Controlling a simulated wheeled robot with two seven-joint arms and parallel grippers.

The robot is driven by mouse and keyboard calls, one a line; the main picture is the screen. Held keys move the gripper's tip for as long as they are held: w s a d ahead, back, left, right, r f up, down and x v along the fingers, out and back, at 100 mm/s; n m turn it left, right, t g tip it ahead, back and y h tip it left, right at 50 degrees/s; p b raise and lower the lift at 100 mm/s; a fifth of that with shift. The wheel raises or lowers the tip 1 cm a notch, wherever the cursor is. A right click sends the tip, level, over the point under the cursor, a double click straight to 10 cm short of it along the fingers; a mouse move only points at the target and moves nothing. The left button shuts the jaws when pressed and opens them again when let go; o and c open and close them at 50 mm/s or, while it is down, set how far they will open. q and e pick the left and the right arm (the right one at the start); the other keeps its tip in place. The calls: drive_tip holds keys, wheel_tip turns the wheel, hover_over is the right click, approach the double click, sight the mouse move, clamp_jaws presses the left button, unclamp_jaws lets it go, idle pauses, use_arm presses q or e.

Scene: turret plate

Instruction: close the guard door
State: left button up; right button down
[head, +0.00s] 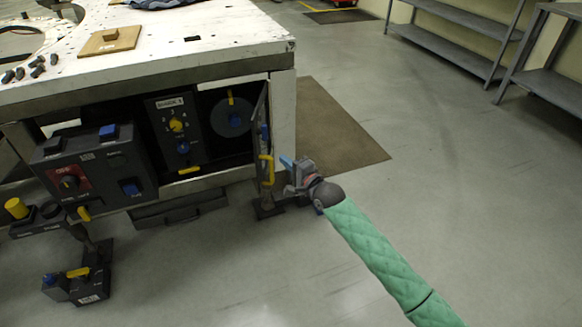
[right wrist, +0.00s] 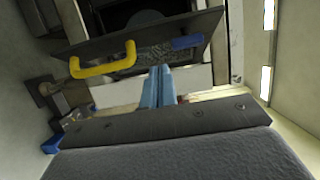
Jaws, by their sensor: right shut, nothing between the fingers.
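The guard door (head: 260,112) stands open at the right end of the turret plate's front, seen nearly edge-on in the head view. It carries a yellow handle (head: 267,168). In the right wrist view the dark door panel (right wrist: 150,47) spans the upper middle, with the yellow handle (right wrist: 104,62) on its left and a blue piece (right wrist: 187,42) on its right. My right gripper (head: 287,161) is just right of the door in the head view. Its light blue fingers (right wrist: 159,86) are shut and empty, pointing at the panel; contact cannot be told. My left gripper is out of view.
Beside the door opening are a dark panel with yellow and blue knobs (head: 175,130) and a control box (head: 95,170). A white table top (head: 215,30) lies above. A brown mat (head: 335,130) and open floor lie to the right; shelves (head: 455,45) stand farther back.

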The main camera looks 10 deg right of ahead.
sight(257, 148)
drive_tip(key=w+a, duration=0.4)
drive_tip(key=a, duration=0.1)
drive_tip(key=shift+w+a, duration=0.25)
drive_tip(key=shift+w, duration=0.15)
drive_tip(key=shift+w+a, duration=0.15)
drive_tip(key=shift+a, duration=0.4)
drive_tip(key=shift+a, duration=0.15)
